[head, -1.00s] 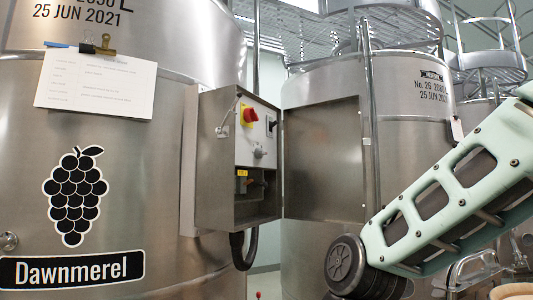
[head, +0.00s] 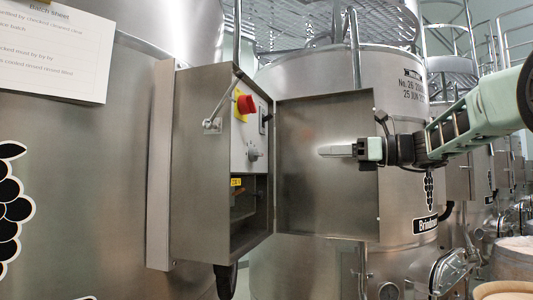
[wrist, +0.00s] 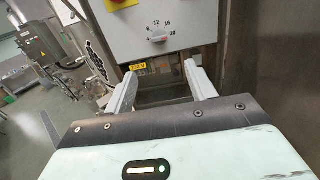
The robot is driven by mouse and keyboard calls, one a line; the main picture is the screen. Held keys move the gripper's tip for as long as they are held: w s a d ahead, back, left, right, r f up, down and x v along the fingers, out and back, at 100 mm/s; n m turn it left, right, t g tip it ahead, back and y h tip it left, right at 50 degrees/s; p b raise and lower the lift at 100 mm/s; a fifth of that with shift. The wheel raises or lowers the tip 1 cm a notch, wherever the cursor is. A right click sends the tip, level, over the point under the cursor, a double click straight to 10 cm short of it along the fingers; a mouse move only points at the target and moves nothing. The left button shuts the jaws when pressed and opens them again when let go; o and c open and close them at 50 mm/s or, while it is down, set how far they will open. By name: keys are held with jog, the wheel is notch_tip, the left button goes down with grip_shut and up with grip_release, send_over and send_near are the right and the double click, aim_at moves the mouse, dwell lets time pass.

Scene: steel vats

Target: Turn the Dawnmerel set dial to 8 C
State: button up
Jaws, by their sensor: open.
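The set dial (head: 254,155) is a small grey knob on the white panel (head: 241,139) inside an open steel box on the left vat. In the wrist view the dial (wrist: 158,38) sits under scale numbers including 8, 12, 16 and 20; I cannot read its pointer setting for sure. My gripper (head: 322,151) is open and empty, to the right of the dial, in front of the box's open door. In the wrist view its fingers (wrist: 160,70) stand apart, below the dial in the picture, with nothing between them.
A red and yellow switch (head: 246,104) sits above the dial. The box's door (head: 322,205) stands open to the right, behind my gripper. A batch sheet (head: 55,45) hangs on the left vat. A second vat (head: 300,75) stands behind the door.

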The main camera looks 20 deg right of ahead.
aim_at(261, 155)
jog(key=p+x, duration=0.6)
jog(key=x, duration=0.9)
jog(key=shift+w+a+f, duration=0.1)
jog(key=shift+w+a, duration=0.05)
jog(key=shift+a, duration=0.15)
jog(key=c, duration=1)
